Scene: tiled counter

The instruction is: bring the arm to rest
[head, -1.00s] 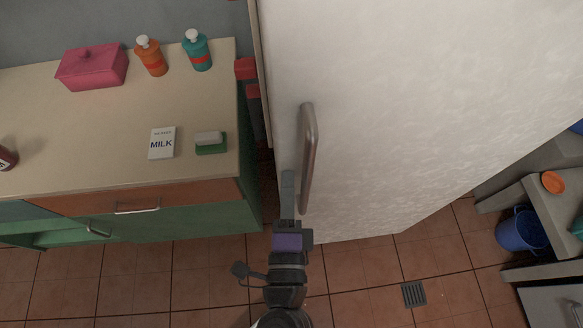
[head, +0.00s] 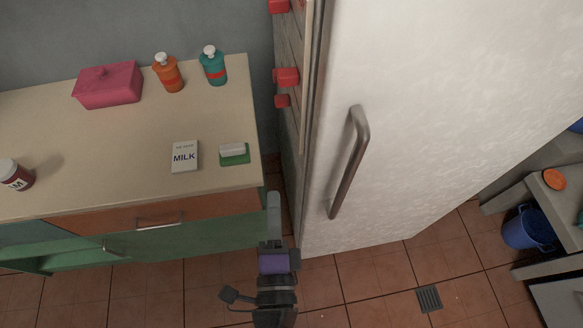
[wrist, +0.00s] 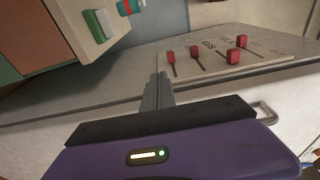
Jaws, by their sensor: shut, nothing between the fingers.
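My gripper (head: 273,205) is in the lower middle of the head view, its fingers together and empty. It is in front of the gap between the counter (head: 100,130) and the large white door (head: 440,110). The door's metal handle (head: 350,165) is to the right of the gripper and apart from it. In the wrist view the closed fingers (wrist: 157,88) point toward a panel with red sliders (wrist: 233,57).
On the counter are a pink box (head: 107,85), orange bottle (head: 169,73), teal bottle (head: 213,66), milk carton (head: 185,157), green-and-white sponge (head: 234,154) and jam jar (head: 15,175). A blue bucket (head: 527,229) stands at right. Tiled floor (head: 380,290) is clear below.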

